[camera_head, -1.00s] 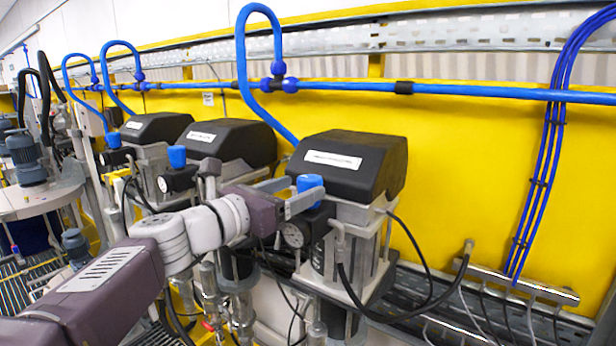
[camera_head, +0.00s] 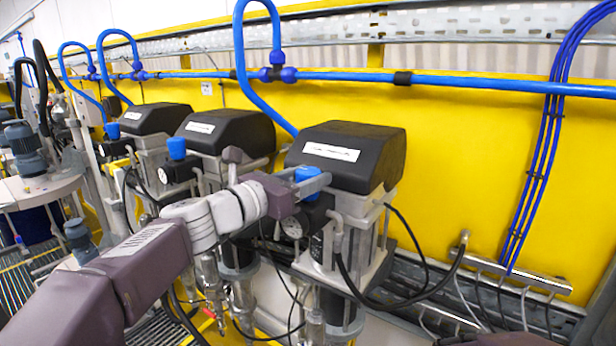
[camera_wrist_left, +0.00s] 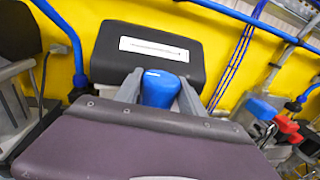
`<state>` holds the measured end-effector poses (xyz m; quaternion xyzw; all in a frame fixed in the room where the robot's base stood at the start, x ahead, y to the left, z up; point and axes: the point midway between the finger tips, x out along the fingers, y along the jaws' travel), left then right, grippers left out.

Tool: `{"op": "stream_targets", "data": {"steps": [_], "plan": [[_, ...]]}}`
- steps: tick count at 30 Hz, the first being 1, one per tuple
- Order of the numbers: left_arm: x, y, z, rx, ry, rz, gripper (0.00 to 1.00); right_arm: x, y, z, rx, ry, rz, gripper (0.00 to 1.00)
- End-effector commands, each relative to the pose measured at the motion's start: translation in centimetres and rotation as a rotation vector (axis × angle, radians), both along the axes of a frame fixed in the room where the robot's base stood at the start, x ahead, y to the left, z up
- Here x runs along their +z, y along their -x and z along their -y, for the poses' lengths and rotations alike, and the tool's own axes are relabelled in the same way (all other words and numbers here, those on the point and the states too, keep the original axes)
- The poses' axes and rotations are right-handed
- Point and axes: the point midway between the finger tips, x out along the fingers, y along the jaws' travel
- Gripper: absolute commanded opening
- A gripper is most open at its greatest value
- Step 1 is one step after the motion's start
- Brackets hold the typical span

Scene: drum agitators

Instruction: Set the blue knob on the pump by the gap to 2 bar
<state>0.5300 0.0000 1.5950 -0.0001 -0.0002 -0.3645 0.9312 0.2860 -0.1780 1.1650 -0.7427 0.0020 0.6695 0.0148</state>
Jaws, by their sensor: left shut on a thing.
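The blue knob (camera_head: 307,176) sits on the front of the nearest pump (camera_head: 347,160), the one with a black hood and white label at the right end of the row. A round gauge (camera_head: 292,228) is just below it; its reading is too small to tell. My left gripper (camera_head: 314,184) is shut on this knob, one finger on either side. In the left wrist view the knob (camera_wrist_left: 160,88) stands between the two grey fingers, with a small white mark on its top.
Two more black-hooded pumps (camera_head: 228,131) (camera_head: 156,118) with blue knobs (camera_head: 177,148) stand to the left. A blue air hose (camera_head: 240,60) loops down behind the nearest pump. Cables (camera_head: 425,290) hang at its right. The yellow wall (camera_head: 470,170) is close behind.

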Motion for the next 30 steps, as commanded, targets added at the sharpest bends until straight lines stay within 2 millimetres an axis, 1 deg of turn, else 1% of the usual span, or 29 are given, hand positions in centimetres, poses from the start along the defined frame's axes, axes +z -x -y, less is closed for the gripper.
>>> {"op": "stream_targets", "data": {"steps": [8, 18, 24, 30], "plan": [[0.3, -0.2, -0.2, -0.153, 0.0, -0.001, 0.06, 1.6, 0.0, 0.0, 0.0, 0.0, 0.0, 0.67], [0.4, -0.1, 0.0, -0.376, 0.001, -0.003, 0.06, 4.4, 0.0, 0.0, 0.0, 0.0, 0.0, 0.67], [0.3, -0.1, 0.0, -0.456, 0.0, -0.001, 0.06, 5.6, 0.0, 0.0, 0.0, 0.0, 0.0, 0.67], [0.1, 0.0, 0.0, -0.492, 0.0, 0.0, 0.06, 6.0, 0.0, 0.0, 0.0, 0.0, 0.0, 0.67]]}}
